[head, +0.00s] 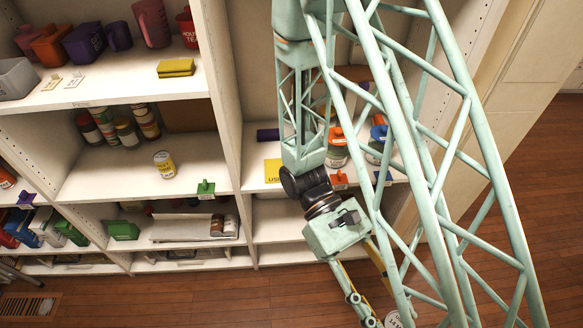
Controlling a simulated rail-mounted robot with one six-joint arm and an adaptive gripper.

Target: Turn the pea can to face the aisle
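No can's label reads clearly as peas, so I cannot tell which is the pea can. A single upright can (165,164) with a yellow and white label stands near the front of the middle shelf (100,184). Several cans (124,132) with red, green and white bands stand grouped behind it at the left. My gripper (383,303) hangs low at the right, in front of the shelves and over the floor, pointing down. A round white thing with dark marks (392,318) shows by its fingertips, cut by the frame edge. Whether the gripper holds it is unclear.
Mugs (152,22) and a yellow sponge-like block (176,68) stand on the upper shelf. A green clip (205,188) sits on the middle shelf's front edge. An upright divider (226,100) separates the two bays. Jars (337,148) stand behind my arm. The wooden floor (200,295) is clear in front.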

